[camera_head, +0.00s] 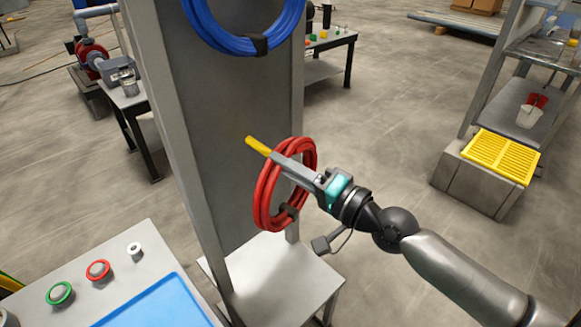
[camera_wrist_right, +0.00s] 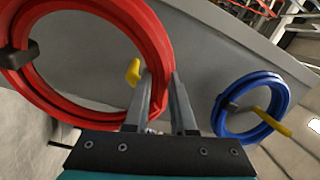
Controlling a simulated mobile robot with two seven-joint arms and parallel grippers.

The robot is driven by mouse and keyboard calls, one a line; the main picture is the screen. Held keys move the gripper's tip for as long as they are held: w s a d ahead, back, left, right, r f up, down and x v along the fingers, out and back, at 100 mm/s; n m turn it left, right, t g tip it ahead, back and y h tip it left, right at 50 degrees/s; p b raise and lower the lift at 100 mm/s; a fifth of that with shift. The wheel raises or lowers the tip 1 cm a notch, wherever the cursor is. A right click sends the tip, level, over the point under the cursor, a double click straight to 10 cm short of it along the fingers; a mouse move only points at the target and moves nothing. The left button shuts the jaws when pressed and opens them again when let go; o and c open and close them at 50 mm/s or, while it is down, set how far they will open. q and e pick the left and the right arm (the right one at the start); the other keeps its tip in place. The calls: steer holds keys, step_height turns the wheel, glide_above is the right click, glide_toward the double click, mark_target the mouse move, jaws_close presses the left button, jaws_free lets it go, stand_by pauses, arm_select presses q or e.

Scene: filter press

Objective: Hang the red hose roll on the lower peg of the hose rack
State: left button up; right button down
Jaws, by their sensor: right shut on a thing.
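The red hose roll (camera_head: 264,200) hangs from my right gripper (camera_head: 276,158), in front of the grey panel of the hose rack (camera_head: 222,110). The fingers are shut on the upper part of the roll; a black band is at its bottom. The yellow lower peg (camera_head: 256,145) shows just left of the fingertips. In the right wrist view, my right gripper (camera_wrist_right: 160,85) holds the roll's edge (camera_wrist_right: 158,45), and the peg (camera_wrist_right: 133,72) appears inside the ring's opening. I cannot tell whether the peg passes through it. My left gripper is not in view.
A blue hose roll (camera_head: 248,47) hangs above on the rack; its yellow peg (camera_wrist_right: 273,121) shows in the right wrist view. A control panel with buttons (camera_head: 98,270) is at front left. A yellow grate (camera_head: 502,156) is at right.

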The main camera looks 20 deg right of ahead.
mark_target(263, 151)
steer(key=shift+x, duration=1.75)
steer(key=shift+w+a+f, duration=0.1)
steer(key=shift+w+a, duration=0.05)
steer(key=shift+w, duration=0.55)
steer(key=shift+w+a+f, duration=0.1)
steer(key=shift+w, duration=0.65)
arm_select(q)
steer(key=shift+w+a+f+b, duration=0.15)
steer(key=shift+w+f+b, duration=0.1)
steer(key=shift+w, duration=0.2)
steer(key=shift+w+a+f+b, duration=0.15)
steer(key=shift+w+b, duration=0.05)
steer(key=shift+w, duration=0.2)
arm_select(e)
steer(key=shift+w+a+f, duration=0.3)
steer(key=shift+w+f, duration=0.15)
steer(key=shift+w, duration=0.2)
